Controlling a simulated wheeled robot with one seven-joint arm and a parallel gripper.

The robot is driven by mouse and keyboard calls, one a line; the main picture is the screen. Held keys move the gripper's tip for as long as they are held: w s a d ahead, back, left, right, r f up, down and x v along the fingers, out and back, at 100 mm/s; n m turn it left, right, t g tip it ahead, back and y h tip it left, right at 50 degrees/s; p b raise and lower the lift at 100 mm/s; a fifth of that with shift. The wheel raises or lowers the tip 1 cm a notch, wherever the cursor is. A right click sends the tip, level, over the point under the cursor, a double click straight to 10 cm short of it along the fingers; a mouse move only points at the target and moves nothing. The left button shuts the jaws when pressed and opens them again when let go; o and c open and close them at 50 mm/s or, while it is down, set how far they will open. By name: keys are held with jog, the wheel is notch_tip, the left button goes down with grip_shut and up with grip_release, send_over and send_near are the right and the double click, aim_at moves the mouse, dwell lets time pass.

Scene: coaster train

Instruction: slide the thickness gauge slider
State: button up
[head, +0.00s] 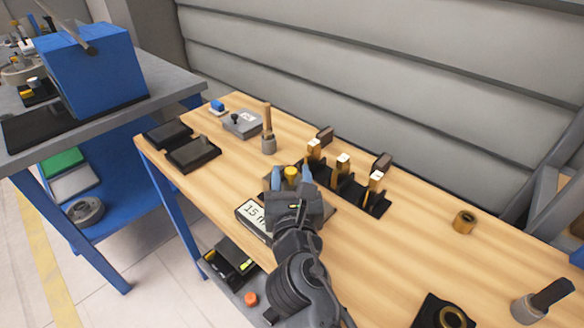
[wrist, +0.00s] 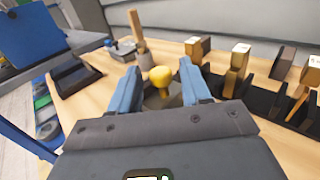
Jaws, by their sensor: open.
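The slider's yellow round knob (wrist: 161,76) stands between my two blue fingers in the wrist view; it also shows in the head view (head: 291,173). My gripper (head: 291,176) is open around the knob, one finger on each side, with a gap visible beside it. In the wrist view my gripper (wrist: 163,92) has its fingers pointing away over the table. The gauge has a light display (head: 252,214) reading "15" and more text, partly hidden by my gripper. The slider's base and track are mostly hidden behind my gripper.
Black trays (head: 193,153) and a grey box (head: 242,123) lie at the left. A brass ring (head: 464,221) is at the right. The wooden table (head: 400,255) is clear in between.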

jog(key=shift+w+a, duration=0.1)
jog(key=shift+w, duration=0.95)
jog(key=c, duration=0.7)
grip_shut()
jog(key=shift+r, duration=0.1)
